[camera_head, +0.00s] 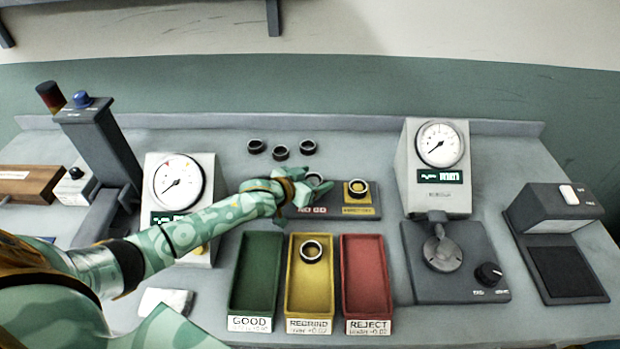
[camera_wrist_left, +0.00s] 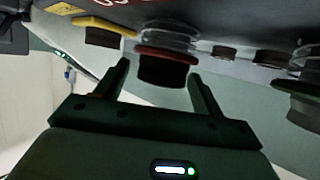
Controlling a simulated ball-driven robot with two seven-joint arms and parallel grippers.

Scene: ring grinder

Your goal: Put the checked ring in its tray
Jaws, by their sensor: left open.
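My left gripper (camera_head: 304,187) is open at the NO GO place of the small dark stand (camera_head: 335,199). A dark ring (camera_head: 315,179) shows beside its fingers, partly hidden by them. In the left wrist view, a dark ring (camera_wrist_left: 163,73) on a red seat is between the two open fingers, with gaps on both sides. Another ring (camera_head: 357,187) sits on the stand's yellow place. One ring (camera_head: 311,251) lies in the yellow REGRIND tray (camera_head: 297,303). The green GOOD tray (camera_head: 252,290) and the red REJECT tray (camera_head: 365,290) are empty. My right gripper is out of view.
Three dark rings (camera_head: 280,153) lie behind the stand. A dial gauge (camera_head: 438,165) with a dark base stands at right, and another gauge (camera_head: 178,182) stands behind my left forearm. A dark boxy device (camera_head: 550,210) is at far right.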

